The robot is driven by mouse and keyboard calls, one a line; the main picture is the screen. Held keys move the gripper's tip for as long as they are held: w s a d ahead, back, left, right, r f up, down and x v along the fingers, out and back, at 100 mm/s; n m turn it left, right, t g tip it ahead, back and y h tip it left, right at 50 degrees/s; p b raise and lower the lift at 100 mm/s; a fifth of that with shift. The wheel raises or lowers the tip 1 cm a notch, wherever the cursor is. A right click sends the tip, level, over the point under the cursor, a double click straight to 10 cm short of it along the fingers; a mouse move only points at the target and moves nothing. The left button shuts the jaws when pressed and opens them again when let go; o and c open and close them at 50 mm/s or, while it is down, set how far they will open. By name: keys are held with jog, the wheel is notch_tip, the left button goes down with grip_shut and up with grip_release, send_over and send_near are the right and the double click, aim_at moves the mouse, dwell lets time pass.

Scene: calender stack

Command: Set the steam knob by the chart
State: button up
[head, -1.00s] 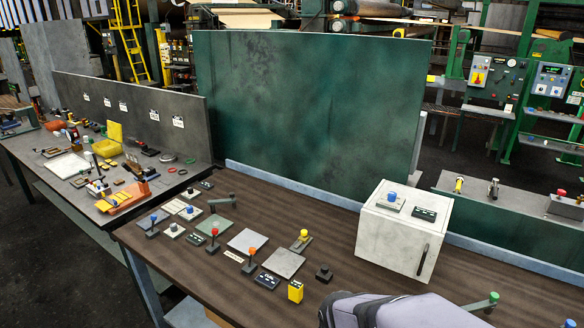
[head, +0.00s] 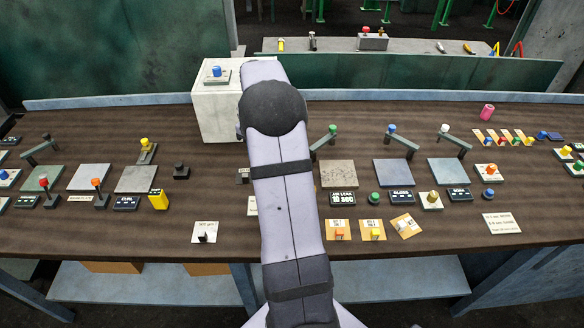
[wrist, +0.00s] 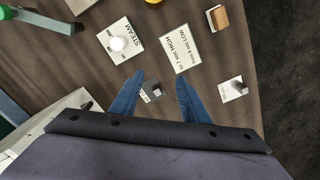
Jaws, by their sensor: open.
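In the head view, my arm hides the gripper and the steam knob.
A white cabinet (head: 216,110) with a blue knob stands behind my arm's left side. A plate with a dark knob (head: 203,232) sits near the front edge. Lever posts, coloured knobs and label plates crowd the bench on both sides. A pink cylinder (head: 487,112) stands far right.

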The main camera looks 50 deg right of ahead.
jog(key=shift+n, duration=0.3)
jog(key=d+f, duration=0.1)
jog(key=d, duration=0.2)
jog(key=s+d+f, duration=0.1)
jog(key=d, duration=0.3)
jog(key=d+f, duration=0.1)
jog(key=d, duration=0.2)
jog(key=shift+s+d+b, duration=0.15)
jog(key=shift+s+b, duration=0.25)
jog(key=shift+f+p, duration=1.35)
jog(key=shift+f, duration=2.25)
jog(key=shift+c, duration=0.7)
grip_shut()
